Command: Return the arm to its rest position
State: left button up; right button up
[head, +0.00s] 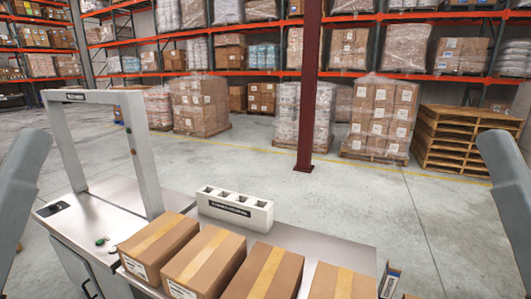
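A grey link of my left arm (20,195) shows at the left edge of the head view, slanting down and out of the picture. A grey link of my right arm (509,180) shows at the right edge, also slanting. Both grippers are outside the view, so I cannot see their fingers or whether they hold anything. Neither visible link touches anything in the picture.
A metal bench (98,215) carries a grey arch (70,150). A pale block with square holes (235,212) stands behind taped cartons (205,262) along the front. A dark red column (308,100), wrapped pallet loads (380,120) and stacked pallets (460,140) stand beyond open floor.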

notch_tip(320, 180, up, 35)
jog(key=p, duration=3.1)
jog(key=shift+p, duration=0.4)
